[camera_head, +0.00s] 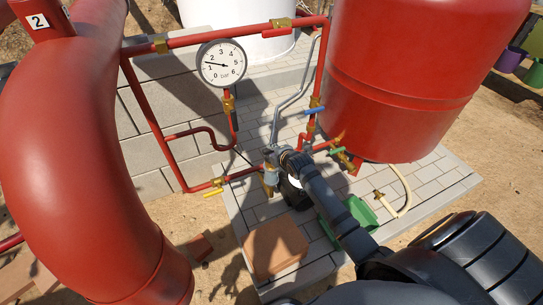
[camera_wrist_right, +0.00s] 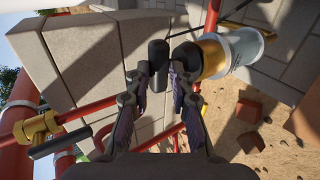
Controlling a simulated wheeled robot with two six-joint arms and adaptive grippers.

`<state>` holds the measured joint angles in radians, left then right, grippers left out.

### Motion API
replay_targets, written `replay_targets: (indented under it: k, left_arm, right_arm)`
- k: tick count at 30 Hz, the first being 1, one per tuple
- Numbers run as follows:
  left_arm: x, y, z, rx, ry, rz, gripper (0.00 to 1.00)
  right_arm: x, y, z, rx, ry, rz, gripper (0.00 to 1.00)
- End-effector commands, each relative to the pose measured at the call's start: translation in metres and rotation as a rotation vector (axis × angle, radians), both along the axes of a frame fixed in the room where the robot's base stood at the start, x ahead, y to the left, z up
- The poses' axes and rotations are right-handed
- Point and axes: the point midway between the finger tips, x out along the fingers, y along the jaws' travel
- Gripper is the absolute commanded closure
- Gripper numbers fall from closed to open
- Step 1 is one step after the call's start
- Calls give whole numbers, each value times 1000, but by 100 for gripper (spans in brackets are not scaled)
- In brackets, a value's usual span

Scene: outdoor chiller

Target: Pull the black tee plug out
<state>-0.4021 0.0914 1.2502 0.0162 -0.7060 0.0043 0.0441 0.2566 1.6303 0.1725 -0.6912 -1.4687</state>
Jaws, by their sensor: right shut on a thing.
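My right gripper (camera_wrist_right: 160,75) is shut on the black tee plug (camera_wrist_right: 158,58), a dark rounded block between its fingertips in the right wrist view. A brass and silver fitting (camera_wrist_right: 218,54) lies just right of the fingers, with a dark end facing them. I cannot tell whether the plug still touches it. In the head view my right gripper (camera_head: 285,157) is beside the upper part of the brass fitting (camera_head: 271,178). The plug cannot be made out there; the gripper and fitting crowd that spot. My left gripper is not in view.
Red pipes (camera_head: 158,120) and a pressure gauge (camera_head: 222,63) stand behind the fitting. A large red tank (camera_head: 410,75) is at the right and a thick red pipe (camera_head: 75,165) at the left. A brick (camera_head: 276,247) and green container (camera_head: 362,212) lie on the paving.

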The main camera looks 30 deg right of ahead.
Motion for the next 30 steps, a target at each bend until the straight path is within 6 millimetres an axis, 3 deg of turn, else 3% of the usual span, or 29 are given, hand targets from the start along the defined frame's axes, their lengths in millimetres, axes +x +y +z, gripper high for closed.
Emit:
replay_targets:
  k: [1,30]
  left_arm:
    - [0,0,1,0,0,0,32]
    - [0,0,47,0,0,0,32]
  right_arm:
    - [7,0,13,-4,-33,2,100]
    - [6,-2,57,-11,-30,2,100]
